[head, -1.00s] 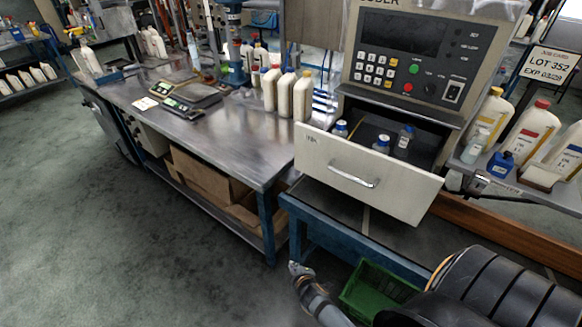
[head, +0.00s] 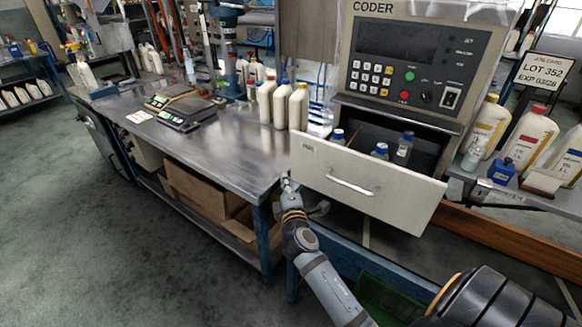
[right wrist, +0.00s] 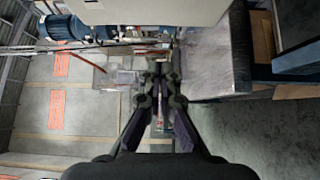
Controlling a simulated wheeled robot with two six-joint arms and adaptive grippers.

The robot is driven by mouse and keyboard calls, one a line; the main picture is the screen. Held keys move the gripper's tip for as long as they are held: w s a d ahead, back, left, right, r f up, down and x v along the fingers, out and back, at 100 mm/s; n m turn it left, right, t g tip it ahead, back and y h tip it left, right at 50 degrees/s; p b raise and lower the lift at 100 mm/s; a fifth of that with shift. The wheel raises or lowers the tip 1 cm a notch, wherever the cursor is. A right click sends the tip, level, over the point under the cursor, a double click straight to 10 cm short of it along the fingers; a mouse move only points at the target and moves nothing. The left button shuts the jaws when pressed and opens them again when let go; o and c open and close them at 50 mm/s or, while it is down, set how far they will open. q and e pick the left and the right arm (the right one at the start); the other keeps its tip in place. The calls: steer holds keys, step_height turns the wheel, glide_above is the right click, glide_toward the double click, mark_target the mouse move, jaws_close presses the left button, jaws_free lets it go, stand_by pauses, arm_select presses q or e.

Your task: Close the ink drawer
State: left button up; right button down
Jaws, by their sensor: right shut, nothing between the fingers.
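The ink drawer (head: 385,196) under the coder (head: 408,95) is pulled out. Its pale front panel has a silver handle (head: 349,186), and several blue-capped bottles (head: 404,148) stand inside. My right gripper (head: 287,185) is shut and empty, just left of and below the drawer front's left end in the head view. I cannot tell whether it touches the panel. In the right wrist view the gripper (right wrist: 159,72) points past a pale panel at the top. My left gripper is not in view.
A steel bench (head: 215,148) with scales (head: 182,112) and white bottles (head: 290,105) is close left of the drawer. A green crate (head: 385,300) is below. More bottles (head: 525,138) stand on the right. The floor at lower left is clear.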

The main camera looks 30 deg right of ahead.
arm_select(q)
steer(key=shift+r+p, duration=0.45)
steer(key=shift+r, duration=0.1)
arm_select(e)
steer(key=w+d, duration=0.4)
steer(key=shift+w+d, duration=0.2)
steer(key=shift+d, duration=0.2)
steer(key=shift+d, duration=0.1)
